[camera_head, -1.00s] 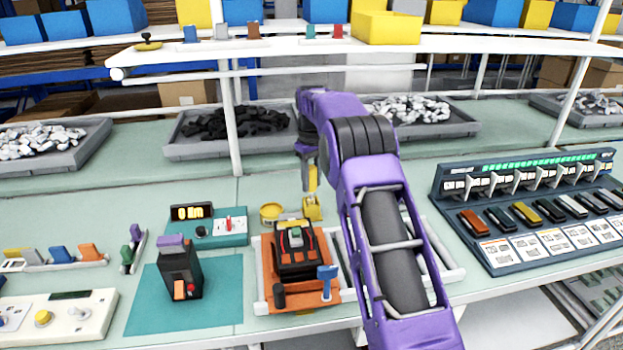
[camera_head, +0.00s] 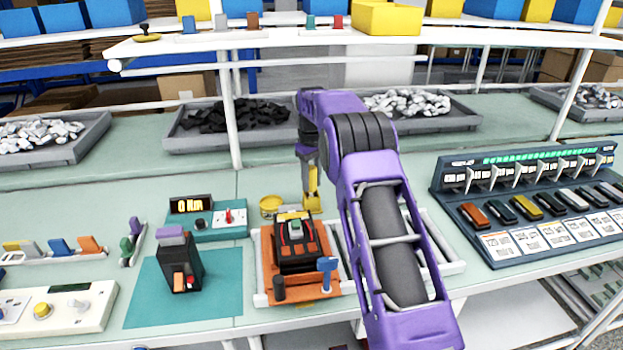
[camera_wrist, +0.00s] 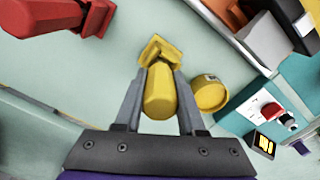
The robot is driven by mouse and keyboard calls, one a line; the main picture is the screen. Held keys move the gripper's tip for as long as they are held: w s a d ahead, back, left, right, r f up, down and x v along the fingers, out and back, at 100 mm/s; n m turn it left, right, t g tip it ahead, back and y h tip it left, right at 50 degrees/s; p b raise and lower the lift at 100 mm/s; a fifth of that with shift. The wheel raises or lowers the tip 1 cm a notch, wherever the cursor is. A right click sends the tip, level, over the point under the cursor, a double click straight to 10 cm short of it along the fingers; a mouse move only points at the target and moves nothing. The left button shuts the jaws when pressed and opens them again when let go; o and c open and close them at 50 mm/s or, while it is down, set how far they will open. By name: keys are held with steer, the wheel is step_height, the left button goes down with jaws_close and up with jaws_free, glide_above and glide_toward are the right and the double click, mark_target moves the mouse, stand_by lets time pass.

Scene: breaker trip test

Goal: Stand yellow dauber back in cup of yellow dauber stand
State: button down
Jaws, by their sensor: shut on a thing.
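My gripper (camera_wrist: 157,90) is shut on the yellow dauber (camera_wrist: 160,97), whose faceted body sits between the two grey fingers. A flat, angular yellow piece (camera_wrist: 160,48) shows at its far end; I cannot tell whether it is part of the dauber or a separate thing. In the head view the dauber (camera_head: 313,180) hangs roughly upright below my wrist, above or near the bench. A round yellow cup with a small label (camera_wrist: 208,92), apparently the dauber stand, is beside the gripper, apart from it; it also shows in the head view (camera_head: 270,206). Its inside is hard to see.
An orange fixture with a black breaker (camera_head: 295,255) stands just in front of the dauber. A teal meter box (camera_head: 215,222) is to the left of it. A red object (camera_wrist: 70,17) shows top left in the wrist view. Bare bench lies behind the cup.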

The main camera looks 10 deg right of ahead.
steer(key=shift+f, duration=0.45)
steer(key=shift+c, duration=2.1)
jaws_free()
step_height(320, 180, up, 17)
steer(key=p, duration=0.2)
steer(key=shift+r, duration=0.15)
steer(key=shift+a, duration=0.1)
